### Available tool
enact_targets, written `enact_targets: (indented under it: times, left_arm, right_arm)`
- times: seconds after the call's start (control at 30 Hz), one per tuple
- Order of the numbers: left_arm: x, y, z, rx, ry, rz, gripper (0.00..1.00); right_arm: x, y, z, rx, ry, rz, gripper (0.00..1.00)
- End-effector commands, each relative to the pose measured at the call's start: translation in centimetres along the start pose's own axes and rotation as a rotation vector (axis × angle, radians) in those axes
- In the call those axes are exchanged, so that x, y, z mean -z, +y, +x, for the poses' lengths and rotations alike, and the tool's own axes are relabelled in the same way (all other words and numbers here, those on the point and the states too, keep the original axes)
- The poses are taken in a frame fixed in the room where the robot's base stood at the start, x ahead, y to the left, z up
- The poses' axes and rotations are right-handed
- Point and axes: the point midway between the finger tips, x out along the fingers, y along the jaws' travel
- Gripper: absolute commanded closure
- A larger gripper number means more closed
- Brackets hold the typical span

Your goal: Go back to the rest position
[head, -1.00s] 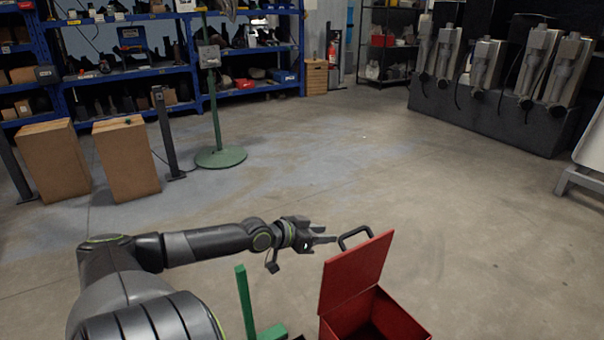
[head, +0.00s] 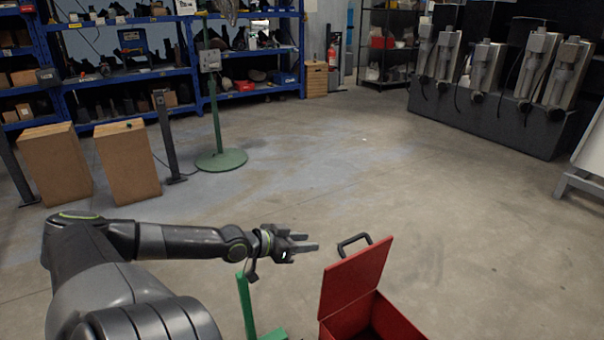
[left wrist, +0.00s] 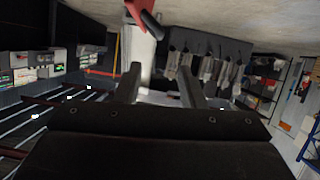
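My left gripper (head: 306,243) is at the lower middle of the head view, just left of the black handle (head: 354,243) on the raised lid of a red box (head: 360,276). It is apart from the handle. In the left wrist view its two fingers (left wrist: 160,88) stand apart with nothing between them, so it is open and empty. The red lid (left wrist: 146,15) and a dark handle part show at the top of that view. The box's lower part is cut off by the frame edge in the head view. My right gripper is not in view.
A green post (head: 246,305) stands close below my left forearm. Two brown boxes (head: 127,162) and a green stand (head: 221,158) are farther back left. Blue shelves (head: 130,68) line the back. The floor beyond the red box is clear.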

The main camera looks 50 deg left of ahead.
Motion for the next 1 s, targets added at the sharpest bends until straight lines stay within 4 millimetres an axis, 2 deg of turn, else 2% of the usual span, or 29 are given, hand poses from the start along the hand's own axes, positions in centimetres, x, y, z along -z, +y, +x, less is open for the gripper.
enact_targets:
  times: [0.23,0.83,0.93,1.0]
  left_arm:
    - [0.0,0.0,-0.4,-0.001,0.000,-0.001,0.64]
    - [-0.1,0.1,-0.4,-0.002,0.001,-0.001,0.64]
    - [-0.8,1.1,-0.4,-0.014,0.005,-0.005,0.64]
    - [-1.9,2.6,-0.5,-0.034,0.013,-0.007,0.64]
  right_arm:
    - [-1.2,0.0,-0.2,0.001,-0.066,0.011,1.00]
    - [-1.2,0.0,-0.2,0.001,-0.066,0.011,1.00]
    - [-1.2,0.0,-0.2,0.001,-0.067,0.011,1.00]
    - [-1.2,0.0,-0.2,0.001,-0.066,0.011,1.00]
